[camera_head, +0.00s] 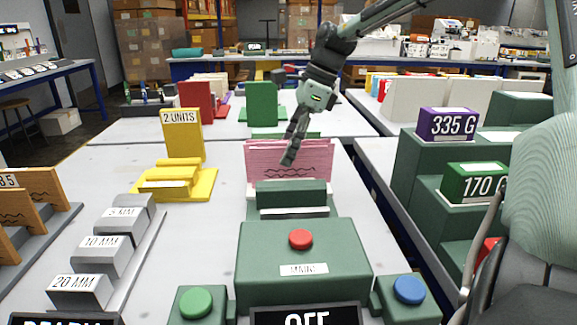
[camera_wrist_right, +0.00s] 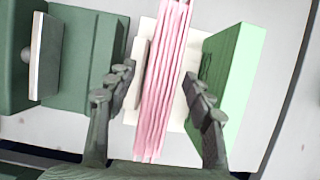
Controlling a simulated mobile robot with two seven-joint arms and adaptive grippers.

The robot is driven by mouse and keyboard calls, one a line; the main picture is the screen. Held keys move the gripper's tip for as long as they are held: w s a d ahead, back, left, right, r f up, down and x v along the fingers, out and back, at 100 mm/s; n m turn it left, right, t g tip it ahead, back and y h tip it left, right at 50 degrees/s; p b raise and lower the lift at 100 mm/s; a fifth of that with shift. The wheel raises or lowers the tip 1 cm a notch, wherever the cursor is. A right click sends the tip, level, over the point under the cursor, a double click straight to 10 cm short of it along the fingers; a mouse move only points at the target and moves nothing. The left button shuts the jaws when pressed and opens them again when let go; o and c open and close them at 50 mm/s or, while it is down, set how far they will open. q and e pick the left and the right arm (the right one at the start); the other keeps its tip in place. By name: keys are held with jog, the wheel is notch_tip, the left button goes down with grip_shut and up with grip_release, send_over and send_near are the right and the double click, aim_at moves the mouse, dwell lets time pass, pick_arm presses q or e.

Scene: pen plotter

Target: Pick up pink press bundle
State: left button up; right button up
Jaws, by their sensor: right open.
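The pink press bundle (camera_head: 290,165) stands upright in the green press at the middle of the table in the head view. It is a stack of thin pink sheets with dark wavy lines on its face. In the right wrist view the bundle (camera_wrist_right: 163,85) runs edge-on through the middle. My right gripper (camera_head: 291,152) is over the bundle, coming down from above. In the right wrist view my right gripper (camera_wrist_right: 160,100) is open, with one finger on each side of the bundle and gaps between. My left gripper is not in view.
A green block (camera_wrist_right: 232,85) stands close beside the right finger. A green control box (camera_head: 303,252) with a red button is in front of the press. A yellow stand (camera_head: 184,135) labelled 2 UNITS is to the left. Green stepped blocks (camera_head: 430,165) stand to the right.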

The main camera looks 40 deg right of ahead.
jog(key=shift+c, duration=0.5)
grip_shut()
jog(key=shift+r, duration=0.1)
